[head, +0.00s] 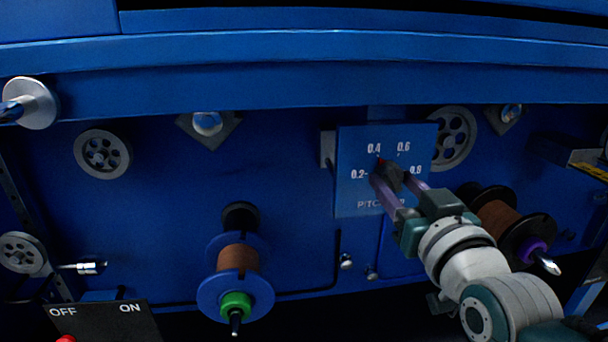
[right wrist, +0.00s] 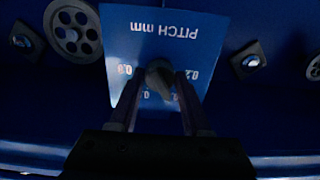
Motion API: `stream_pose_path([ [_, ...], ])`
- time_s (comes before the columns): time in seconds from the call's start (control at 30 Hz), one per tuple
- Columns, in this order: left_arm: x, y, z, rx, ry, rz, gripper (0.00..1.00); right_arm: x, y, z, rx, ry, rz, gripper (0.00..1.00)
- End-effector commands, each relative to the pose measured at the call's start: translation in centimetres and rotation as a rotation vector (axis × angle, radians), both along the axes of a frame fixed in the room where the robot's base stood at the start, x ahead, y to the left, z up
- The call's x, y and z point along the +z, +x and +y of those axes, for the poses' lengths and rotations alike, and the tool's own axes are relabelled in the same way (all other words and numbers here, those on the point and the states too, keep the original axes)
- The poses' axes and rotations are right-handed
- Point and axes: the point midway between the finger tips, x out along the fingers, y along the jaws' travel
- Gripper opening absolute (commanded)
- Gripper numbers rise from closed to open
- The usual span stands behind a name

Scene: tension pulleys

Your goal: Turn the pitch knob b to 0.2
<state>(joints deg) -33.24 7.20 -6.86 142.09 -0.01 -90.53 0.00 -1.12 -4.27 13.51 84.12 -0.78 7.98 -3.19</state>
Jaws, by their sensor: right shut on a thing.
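The pitch knob (head: 394,174) is a dark knob on a blue dial plate (head: 354,198) marked 0.2, 0.4, 0.6 and 0.8. Its red-tipped pointer points up and left, close to the 0.4 mark. My right gripper (head: 391,181) reaches in from the lower right with its purple fingers on either side of the knob, shut on it. In the right wrist view the plate appears upside down, and the knob (right wrist: 159,79) sits between the fingertips. The letter b is not legible on the plate. My left gripper is not in view.
A spool with a green nut (head: 236,302) stands out left of the plate. Another spool with a purple nut (head: 534,250) is close to my right wrist. A grey pulley (head: 454,138) sits behind the plate's right edge. An OFF/ON switch box (head: 105,325) is at lower left.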

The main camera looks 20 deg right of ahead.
Motion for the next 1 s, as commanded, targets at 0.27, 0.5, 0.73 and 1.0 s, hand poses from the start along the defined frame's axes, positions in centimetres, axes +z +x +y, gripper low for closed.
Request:
stream_pose_path([
  [0.27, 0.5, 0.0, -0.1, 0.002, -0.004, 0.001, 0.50, 0.0, 0.0, 0.0, 0.000, -0.063, 0.018, 0.00],
  [0.5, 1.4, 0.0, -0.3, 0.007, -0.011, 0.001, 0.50, 0.2, 0.0, 0.0, 0.000, -0.225, 0.056, 0.00],
  [0.73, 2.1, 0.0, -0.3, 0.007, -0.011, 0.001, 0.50, 0.1, 0.0, -0.1, 0.000, -0.436, 0.107, 0.00],
  [1.0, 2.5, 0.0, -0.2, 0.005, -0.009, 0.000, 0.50, 0.0, 0.0, -0.1, 0.000, -0.679, 0.165, 0.00],
])
